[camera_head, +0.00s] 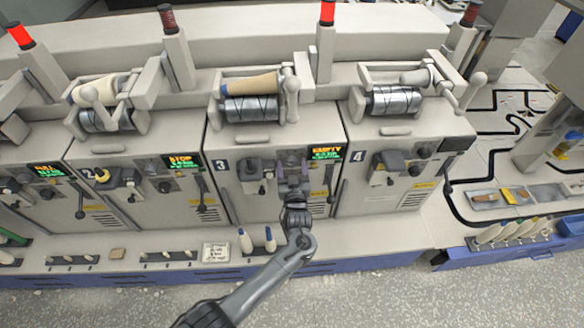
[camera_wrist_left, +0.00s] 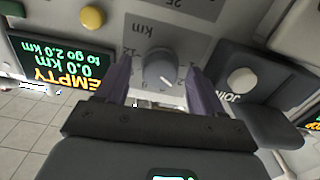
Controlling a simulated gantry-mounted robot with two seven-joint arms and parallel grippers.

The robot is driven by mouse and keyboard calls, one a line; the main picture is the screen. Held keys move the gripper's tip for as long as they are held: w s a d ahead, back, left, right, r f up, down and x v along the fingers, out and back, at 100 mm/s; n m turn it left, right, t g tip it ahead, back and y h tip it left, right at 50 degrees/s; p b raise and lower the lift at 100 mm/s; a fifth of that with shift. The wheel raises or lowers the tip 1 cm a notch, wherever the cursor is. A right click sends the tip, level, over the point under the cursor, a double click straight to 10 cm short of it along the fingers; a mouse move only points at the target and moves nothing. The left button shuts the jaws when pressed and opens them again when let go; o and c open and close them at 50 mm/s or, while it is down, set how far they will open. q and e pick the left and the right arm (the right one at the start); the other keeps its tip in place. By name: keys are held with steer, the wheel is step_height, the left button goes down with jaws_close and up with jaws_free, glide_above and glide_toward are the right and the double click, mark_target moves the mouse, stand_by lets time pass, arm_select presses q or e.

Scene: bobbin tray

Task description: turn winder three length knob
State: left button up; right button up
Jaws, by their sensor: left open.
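Winder three (camera_head: 240,198), marked with a "3", stands in the middle of the head view. Its screen (camera_head: 326,153) reads EMPTY; in the wrist view, upside down, the screen (camera_wrist_left: 62,65) reads 0.0 km, to go 2.0 km. The length knob (camera_wrist_left: 163,68) is a round grey dial with a white pointer line and a km scale around it. My left gripper (camera_head: 291,163) is at the winder's front panel and hides the knob in the head view. Its purple fingers (camera_wrist_left: 162,85) are open, one on each side of the knob. I cannot tell whether they touch it.
A yellow button (camera_wrist_left: 92,17) and a dark joint housing with a pale round button (camera_wrist_left: 241,80) lie beside the knob. A lever (camera_head: 328,176) hangs right of my gripper. Winder four (camera_head: 382,208) stands to the right. Bobbins (camera_head: 269,240) stand on the ledge below.

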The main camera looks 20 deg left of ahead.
arm_select(q)
steer(key=shift+c, duration=0.4)
steer(key=c, duration=1)
